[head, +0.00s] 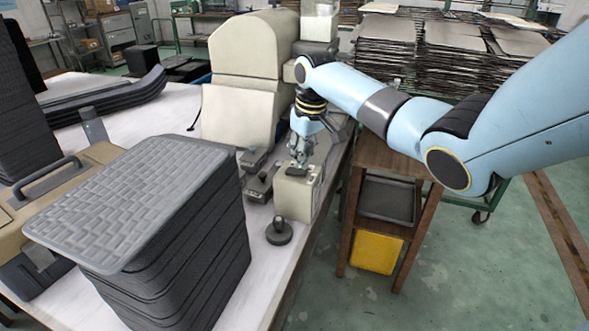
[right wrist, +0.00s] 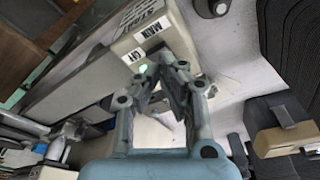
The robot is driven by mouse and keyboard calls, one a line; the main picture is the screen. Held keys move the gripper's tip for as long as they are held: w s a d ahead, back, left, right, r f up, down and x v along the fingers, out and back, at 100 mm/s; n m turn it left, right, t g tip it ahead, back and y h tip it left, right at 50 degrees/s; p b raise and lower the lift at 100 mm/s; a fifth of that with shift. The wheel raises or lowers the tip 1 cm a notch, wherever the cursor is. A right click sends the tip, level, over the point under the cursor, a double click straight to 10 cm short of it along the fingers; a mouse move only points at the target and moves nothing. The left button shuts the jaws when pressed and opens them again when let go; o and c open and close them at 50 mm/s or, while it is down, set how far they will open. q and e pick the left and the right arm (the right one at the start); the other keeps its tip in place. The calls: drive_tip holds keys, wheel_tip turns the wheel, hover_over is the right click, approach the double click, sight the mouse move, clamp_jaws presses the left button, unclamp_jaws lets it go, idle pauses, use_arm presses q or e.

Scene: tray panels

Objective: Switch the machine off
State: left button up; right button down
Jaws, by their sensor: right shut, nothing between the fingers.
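A large cream machine (head: 240,115) stands on the white table in the head view. A small cream switch box (head: 297,197) sits at the table's right edge in front of it. The fingers hide part of the box face. My left gripper is out of view.
A tall stack of dark textured panels (head: 185,240) stands at front left, with a tan case (head: 85,165) behind it. A round black knob-like object (head: 279,231) lies near the table edge. A wooden stand (head: 390,170) is at right, with open floor beyond.

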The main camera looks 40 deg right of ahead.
sight(303, 171)
drive_tip(key=shift+f+b, duration=0.5)
drive_tip(key=shift+f, duration=0.5)
idle(0.8)
drive_tip(key=shift+r, duration=0.1)
wheel_tip(303, 171, up, 7)
drive_tip(key=p, duration=0.8)
idle(0.4)
